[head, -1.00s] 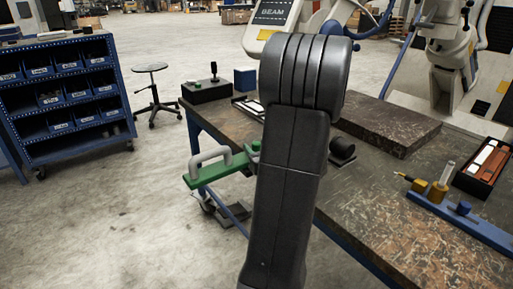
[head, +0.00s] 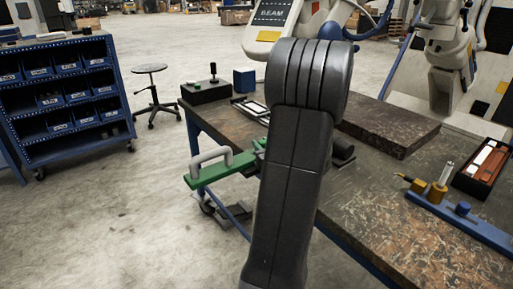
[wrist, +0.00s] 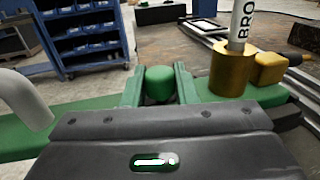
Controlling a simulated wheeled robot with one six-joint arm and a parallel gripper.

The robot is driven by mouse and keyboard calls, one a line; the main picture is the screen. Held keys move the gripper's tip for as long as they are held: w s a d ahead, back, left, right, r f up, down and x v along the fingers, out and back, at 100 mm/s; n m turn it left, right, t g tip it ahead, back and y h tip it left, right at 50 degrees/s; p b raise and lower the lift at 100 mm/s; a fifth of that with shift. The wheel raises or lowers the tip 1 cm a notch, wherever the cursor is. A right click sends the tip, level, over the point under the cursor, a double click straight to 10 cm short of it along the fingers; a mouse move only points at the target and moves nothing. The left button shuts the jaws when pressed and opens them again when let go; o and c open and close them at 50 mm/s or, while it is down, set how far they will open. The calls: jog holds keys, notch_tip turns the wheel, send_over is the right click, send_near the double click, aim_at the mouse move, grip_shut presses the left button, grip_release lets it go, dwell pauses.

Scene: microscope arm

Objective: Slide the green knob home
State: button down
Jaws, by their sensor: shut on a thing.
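The green knob (wrist: 160,86) is a short rounded cylinder in the middle of the wrist view. My gripper (wrist: 159,68) has one finger on each side of it and is shut on it. The knob sits by a green bar (wrist: 265,97) that runs across the wrist view. In the head view the green bar (head: 225,172) carries a grey loop handle (head: 210,158) and juts past the bench's left edge. My arm hides the knob and most of my gripper there.
A brass cylinder (wrist: 232,75) with a white lettered rod and a yellow block (wrist: 270,68) stand right of my gripper. The grey handle (wrist: 25,98) is at left. The workbench (head: 400,215) holds a dark slab (head: 390,127) and a blue rack (head: 470,225).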

jog(key=shift+w+d, duration=0.1)
jog(key=shift+d, duration=0.1)
jog(key=c, duration=1.2)
grip_release()
jog(key=shift+o, duration=0.2)
jog(key=v, duration=1.4)
jog(key=shift+p, duration=0.3)
jog(key=shift+w, duration=0.15)
jog(key=x, duration=1.3)
jog(key=shift+w+a+b, duration=0.25)
jog(key=shift+w+b, duration=0.05)
jog(key=shift+s+a, duration=0.1)
jog(key=shift+a, duration=0.05)
